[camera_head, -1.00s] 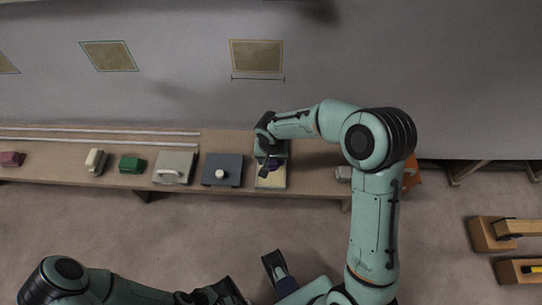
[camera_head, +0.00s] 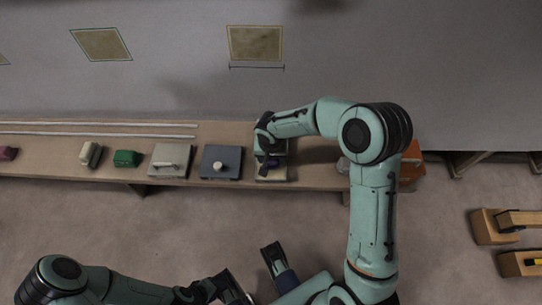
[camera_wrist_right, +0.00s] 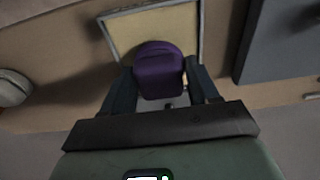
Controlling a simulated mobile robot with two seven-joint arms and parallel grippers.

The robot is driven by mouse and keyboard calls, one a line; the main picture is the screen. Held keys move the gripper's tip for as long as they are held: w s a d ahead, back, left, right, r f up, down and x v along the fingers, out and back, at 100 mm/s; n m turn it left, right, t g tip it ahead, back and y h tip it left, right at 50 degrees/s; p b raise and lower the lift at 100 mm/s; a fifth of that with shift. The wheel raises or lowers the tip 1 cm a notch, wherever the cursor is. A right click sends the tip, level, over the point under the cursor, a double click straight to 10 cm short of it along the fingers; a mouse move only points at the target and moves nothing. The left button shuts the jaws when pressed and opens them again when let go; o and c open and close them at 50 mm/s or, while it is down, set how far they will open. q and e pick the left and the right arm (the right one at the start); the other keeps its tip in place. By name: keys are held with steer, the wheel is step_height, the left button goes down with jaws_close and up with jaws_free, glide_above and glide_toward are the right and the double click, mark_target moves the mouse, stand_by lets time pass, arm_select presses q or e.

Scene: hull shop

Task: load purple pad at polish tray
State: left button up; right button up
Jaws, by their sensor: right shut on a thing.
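The purple pad (camera_head: 272,162) is held between the fingers of my right gripper (camera_head: 269,161), which is shut on it. In the right wrist view the pad (camera_wrist_right: 158,70) sits between the two dark fingers (camera_wrist_right: 160,92). It overlaps the near part of a shallow tray with a pale rim and cream inside (camera_wrist_right: 125,34), likely the polish tray. In the head view this tray (camera_head: 272,178) lies under the gripper, partly hidden. I cannot tell whether the pad touches it. My left gripper (camera_head: 232,291) is low at the bottom edge; its jaws are unclear.
On the narrow bench left of the tray stand a dark blue block with a white knob (camera_head: 221,162), a grey block with a handle (camera_head: 170,160), a green block (camera_head: 127,158) and a pale one (camera_head: 91,154). An orange thing (camera_head: 412,160) is behind my right arm.

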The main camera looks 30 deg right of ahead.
steer(key=shift+f+b, duration=0.5)
steer(key=shift+f, duration=0.1)
stand_by(0.6)
steer(key=shift+s+f+b, duration=0.1)
steer(key=shift+f+b, duration=0.1)
steer(key=shift+b, duration=0.1)
stand_by(1.2)
steer(key=shift+r+p, duration=0.75)
steer(key=shift+r, duration=0.5)
steer(key=shift+r+p, duration=1.5)
steer(key=shift+r, duration=1)
